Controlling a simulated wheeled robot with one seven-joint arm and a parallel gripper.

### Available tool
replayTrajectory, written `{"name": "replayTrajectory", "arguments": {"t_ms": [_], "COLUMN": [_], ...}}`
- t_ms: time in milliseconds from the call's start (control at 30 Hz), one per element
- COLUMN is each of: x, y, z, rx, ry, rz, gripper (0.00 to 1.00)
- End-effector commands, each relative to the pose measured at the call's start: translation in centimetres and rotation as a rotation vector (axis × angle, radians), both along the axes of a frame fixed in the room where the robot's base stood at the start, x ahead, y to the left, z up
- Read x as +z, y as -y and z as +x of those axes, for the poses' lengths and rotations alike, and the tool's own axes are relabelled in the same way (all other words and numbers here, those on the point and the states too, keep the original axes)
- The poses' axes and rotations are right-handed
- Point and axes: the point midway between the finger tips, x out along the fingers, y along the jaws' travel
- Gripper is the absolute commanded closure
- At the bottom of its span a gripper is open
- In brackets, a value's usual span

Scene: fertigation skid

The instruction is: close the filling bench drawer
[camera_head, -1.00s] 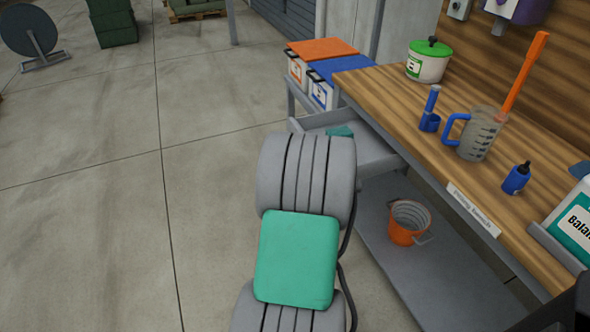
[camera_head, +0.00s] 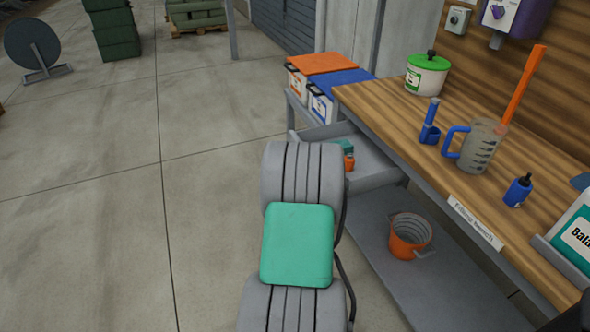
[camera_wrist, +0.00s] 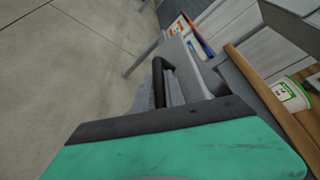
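The filling bench drawer (camera_head: 372,176) is a grey tray standing open below the left end of the wooden filling bench (camera_head: 400,110). A teal and orange item (camera_head: 347,152) shows in or over it; I cannot tell which. My own arm hides the drawer's near left part. In the wrist view, the green, dark-edged body of my gripper (camera_wrist: 165,135) fills the bottom. Beyond it is a dark bent bar (camera_wrist: 160,78) that looks like the drawer handle, near grey drawer surfaces. The fingertips cannot be made out, nor whether they touch the bar.
Crates with orange (camera_head: 322,62) and blue (camera_head: 340,80) lids stand beyond the drawer. An orange bucket (camera_head: 408,236) sits on the lower shelf. A measuring jug (camera_head: 480,145) and a green-lidded pot (camera_head: 427,74) stand on the bench.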

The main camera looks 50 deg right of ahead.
Motion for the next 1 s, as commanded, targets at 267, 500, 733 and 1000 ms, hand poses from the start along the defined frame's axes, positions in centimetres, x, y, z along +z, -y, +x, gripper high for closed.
{"name": "replayTrajectory", "arguments": {"t_ms": [267,500,733,1000], "x": [-0.01,-0.02,-0.03,-0.03], "y": [-0.01,-0.02,-0.02,-0.03], "z": [0.0,-0.01,-0.01,-0.01], "rx": [0.0,0.0,0.0,0.001], "ry": [0.0,0.0,0.0,0.0], "rz": [0.0,0.0,0.0,0.001], "gripper": [1.0,1.0,1.0,1.0]}}
